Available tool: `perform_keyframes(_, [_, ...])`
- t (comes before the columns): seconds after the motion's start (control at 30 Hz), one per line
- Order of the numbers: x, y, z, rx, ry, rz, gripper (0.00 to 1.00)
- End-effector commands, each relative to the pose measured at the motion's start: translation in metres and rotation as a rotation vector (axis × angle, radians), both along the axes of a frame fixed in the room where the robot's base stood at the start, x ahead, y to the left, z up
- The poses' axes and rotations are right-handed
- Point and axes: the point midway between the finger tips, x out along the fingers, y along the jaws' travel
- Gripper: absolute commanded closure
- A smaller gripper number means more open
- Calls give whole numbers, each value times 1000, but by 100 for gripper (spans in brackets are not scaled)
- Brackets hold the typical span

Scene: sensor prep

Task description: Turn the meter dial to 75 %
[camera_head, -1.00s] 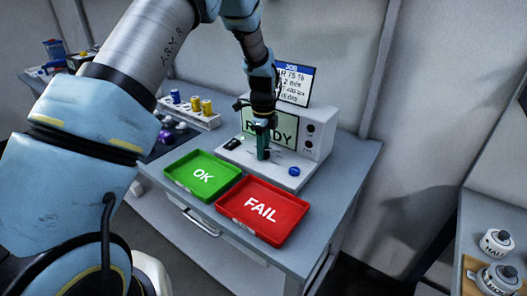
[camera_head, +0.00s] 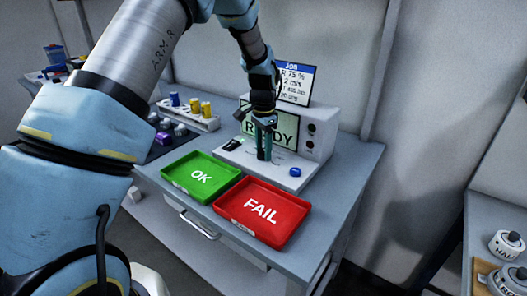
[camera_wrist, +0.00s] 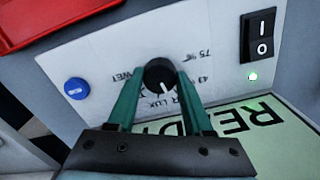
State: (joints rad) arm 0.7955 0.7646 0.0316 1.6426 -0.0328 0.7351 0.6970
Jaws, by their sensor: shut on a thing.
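The meter (camera_head: 318,150) is a grey box on the bench, with a lit READY screen (camera_head: 284,127) and a sloped white panel. In the wrist view its black round dial (camera_wrist: 159,74) sits between my green fingertips. My gripper (camera_wrist: 158,82) is shut on the dial, one finger on each side. The dial's white mark points down in the picture, towards the screen (camera_wrist: 262,125). The 75 % label (camera_wrist: 197,52) is to the dial's upper right, and WET is to its left. In the head view my gripper (camera_head: 264,155) hides the dial.
A blue button (camera_wrist: 76,88) and a black rocker switch (camera_wrist: 259,35) with a green light flank the dial. A green OK tray (camera_head: 185,188) and red FAIL tray (camera_head: 285,232) stand in front. A job card (camera_head: 298,82) reading 75 % stands behind.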

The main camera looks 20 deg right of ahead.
Motion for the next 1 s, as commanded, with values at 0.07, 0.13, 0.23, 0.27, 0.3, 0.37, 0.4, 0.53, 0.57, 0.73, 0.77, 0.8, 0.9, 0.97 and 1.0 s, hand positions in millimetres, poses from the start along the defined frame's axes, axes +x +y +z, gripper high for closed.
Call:
perform_keyframes(0.07, [0,-1,-1,-1,-1,72,100])
perform_keyframes(0.13, [0,0,-1,-1,-1,139,100])
perform_keyframes(0.23, [0,0,0,-1,-2,234,100])
perform_keyframes(0.27, [0,0,0,-1,-2,263,100])
perform_keyframes(0.3, [0,0,0,-1,-2,301,100])
perform_keyframes(0.37, [0,-1,0,-2,-1,357,100])
perform_keyframes(0.4, [0,-1,0,-2,-1,395,100])
perform_keyframes(0.53, [0,-1,0,-1,-2,518,100])
perform_keyframes(0.57, [0,0,0,-1,-2,547,100])
perform_keyframes(0.73, [0,-1,0,-1,-1,708,100])
perform_keyframes(0.77, [0,-1,0,-1,-1,736,100])
perform_keyframes(0.8, [0,-1,0,-1,-1,774,100])
perform_keyframes(0.9, [0,0,0,-1,-1,870,100])
perform_keyframes(0.97, [0,0,0,0,-1,927,100])
perform_keyframes(1.0, [0,0,1,0,-1,965,100])
